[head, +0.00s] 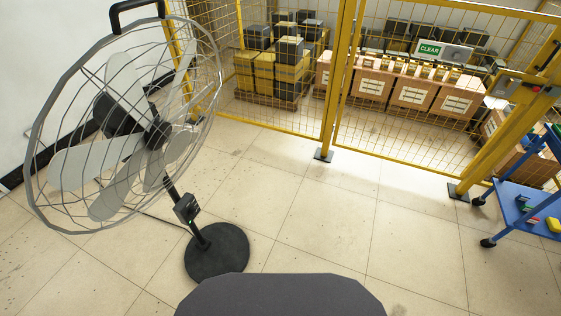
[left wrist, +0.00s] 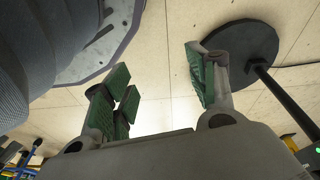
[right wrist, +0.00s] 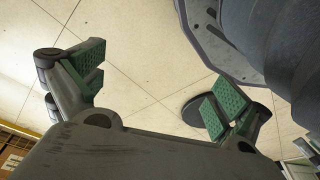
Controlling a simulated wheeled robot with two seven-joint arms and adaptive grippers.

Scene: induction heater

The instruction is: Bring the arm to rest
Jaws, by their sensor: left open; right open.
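My left gripper (left wrist: 165,90) shows in the left wrist view, with its green-padded fingers spread apart and nothing between them. Neither arm shows in the head view. A large standing fan (head: 155,135) with a round wire cage is at the left of the head view, on a dark round base (head: 217,255). The fan base also shows behind the left gripper in the left wrist view (left wrist: 240,45).
A yellow mesh fence (head: 330,85) crosses the back. Behind it are cardboard boxes (head: 410,92) and a pallet of black and yellow stacks (head: 270,72). A blue cart (head: 515,205) stands at the right. The tiled floor (head: 330,220) in the middle is clear.

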